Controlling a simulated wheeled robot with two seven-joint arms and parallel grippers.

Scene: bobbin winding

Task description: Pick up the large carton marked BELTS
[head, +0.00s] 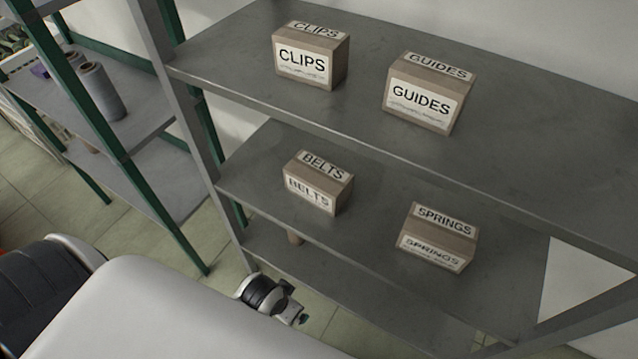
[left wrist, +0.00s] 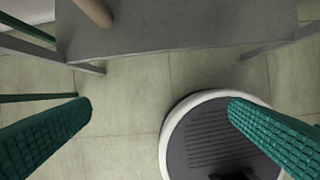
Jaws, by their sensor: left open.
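The carton marked BELTS (head: 318,184) is a brown box with white labels on its top and front. It stands upright on the middle shelf, toward its left end, in the head view. My left gripper (head: 300,317) is low in front of the shelving, below the carton and apart from it, mostly hidden by my own arm. In the left wrist view its two green ribbed fingers (left wrist: 160,106) are spread wide with nothing between them. The carton is not in the left wrist view. My right gripper is not in view.
A SPRINGS carton (head: 438,238) stands right of BELTS on the same shelf. CLIPS (head: 311,55) and GUIDES (head: 430,92) cartons stand on the shelf above. A grey upright post (head: 188,120) is at the left. A brown cylinder (left wrist: 95,12) is on the lower shelf.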

